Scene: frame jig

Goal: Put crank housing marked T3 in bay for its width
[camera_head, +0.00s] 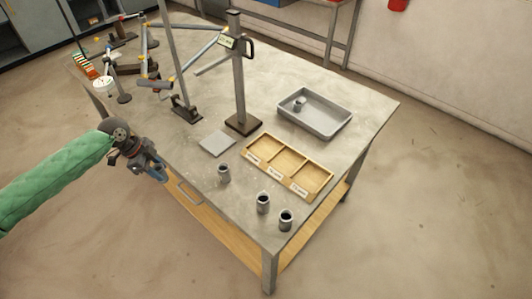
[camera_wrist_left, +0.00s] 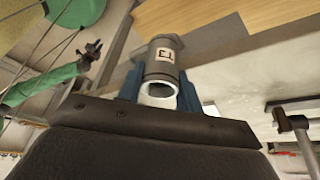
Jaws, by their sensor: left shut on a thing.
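My left gripper (camera_head: 152,171) is over the floor, off the table's left front edge. In the left wrist view its blue fingers (camera_wrist_left: 160,92) are shut on a grey cylindrical crank housing (camera_wrist_left: 161,68), whose white label reads T3. The open end of the housing faces the camera. In the head view the held housing is hard to make out. The wooden bay tray (camera_head: 290,177) has three empty bays, each with a label too small to read. In the left wrist view a green arm with a dark gripper (camera_wrist_left: 90,52), likely my right, shows small at the left.
Three similar housings stand at the table's front (camera_head: 223,173), (camera_head: 263,203), (camera_head: 286,219). A grey tray (camera_head: 338,126) holds another housing (camera_head: 299,104). A gauge post with a display (camera_head: 240,90) stands behind a flat grey plate (camera_head: 217,144). Arm-like fixtures (camera_head: 150,60) fill the far left.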

